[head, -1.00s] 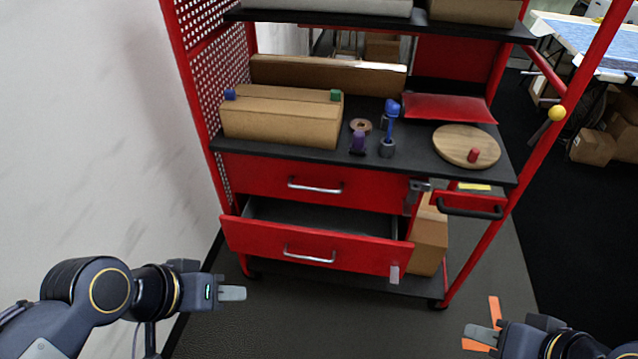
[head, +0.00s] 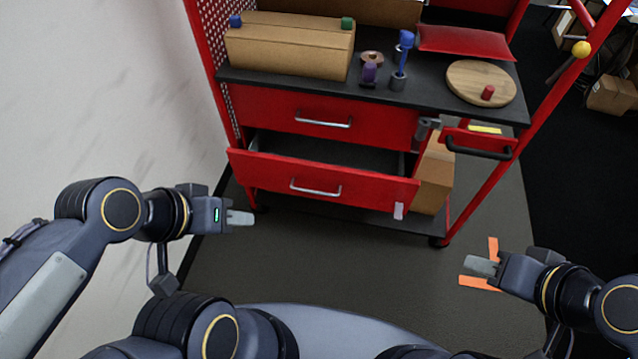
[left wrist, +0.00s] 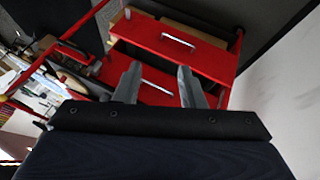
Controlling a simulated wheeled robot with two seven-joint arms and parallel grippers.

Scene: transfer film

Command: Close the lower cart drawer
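The lower cart drawer (head: 250,170) is red with a silver bar handle (head: 316,188). It stands pulled out of the cart, and its dark inside shows behind the front panel. The upper drawer (head: 270,108) above it is shut. My left gripper (head: 240,218) is in front of the drawer's left end, lower in the picture and apart from it. In the left wrist view its two fingers (left wrist: 156,84) are spread with nothing between them, and the drawers show beyond. My right gripper (head: 480,266) is at lower right, away from the drawer; its finger gap cannot be made out.
The cart top (head: 430,90) carries a cardboard box (head: 290,48), a round wooden board (head: 470,85) and small items. A cardboard box (head: 432,180) stands right of the drawer. A white wall (head: 100,90) is close on the left. The floor (head: 350,250) before the cart is clear.

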